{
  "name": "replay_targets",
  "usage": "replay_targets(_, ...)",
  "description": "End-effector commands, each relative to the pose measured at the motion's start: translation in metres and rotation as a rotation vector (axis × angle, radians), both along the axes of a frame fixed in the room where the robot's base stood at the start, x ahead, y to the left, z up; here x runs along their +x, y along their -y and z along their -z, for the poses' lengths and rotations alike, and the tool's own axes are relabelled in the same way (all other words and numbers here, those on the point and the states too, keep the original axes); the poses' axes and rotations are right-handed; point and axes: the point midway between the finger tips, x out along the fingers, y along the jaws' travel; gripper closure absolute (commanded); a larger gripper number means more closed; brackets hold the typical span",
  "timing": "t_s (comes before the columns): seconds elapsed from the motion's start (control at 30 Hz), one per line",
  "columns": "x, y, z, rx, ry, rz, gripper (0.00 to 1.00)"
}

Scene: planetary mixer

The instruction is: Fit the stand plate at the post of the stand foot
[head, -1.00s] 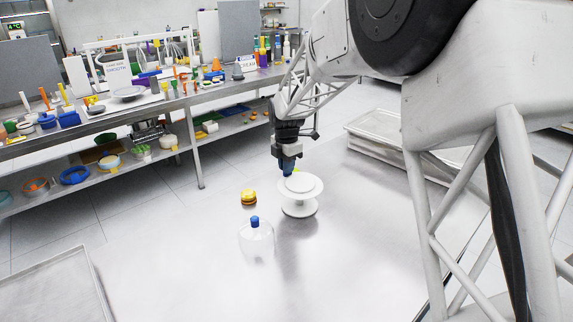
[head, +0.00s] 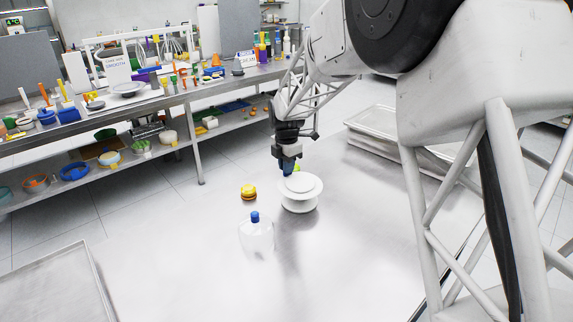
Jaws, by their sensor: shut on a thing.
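The white round stand plate (head: 301,184) is level, directly above the white stand foot (head: 300,207) on the metal table. My gripper (head: 288,171) points down at the plate's back left edge and is shut on it; the fingertips are partly hidden. The plate covers the post of the foot, and only a narrow gap shows between plate and foot. I cannot tell whether the plate touches the post or rests on it.
A clear dome with a blue knob (head: 255,217) stands in front left, and a small yellow item (head: 248,192) stands left of the foot. Stacked metal trays (head: 375,122) lie at the back right.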

Motion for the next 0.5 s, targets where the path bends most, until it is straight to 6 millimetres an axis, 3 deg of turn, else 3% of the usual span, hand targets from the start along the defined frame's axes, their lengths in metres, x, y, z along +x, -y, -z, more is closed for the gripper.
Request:
replay_targets(0.27,0.0000,0.0000,0.0027,0.000,0.000,0.000,1.00)
replay_targets(0.3,0.0000,0.0000,0.0028,0.000,0.000,0.000,0.85)
replay_targets(0.5,0.0000,0.0000,0.0026,0.000,0.000,0.000,0.57)
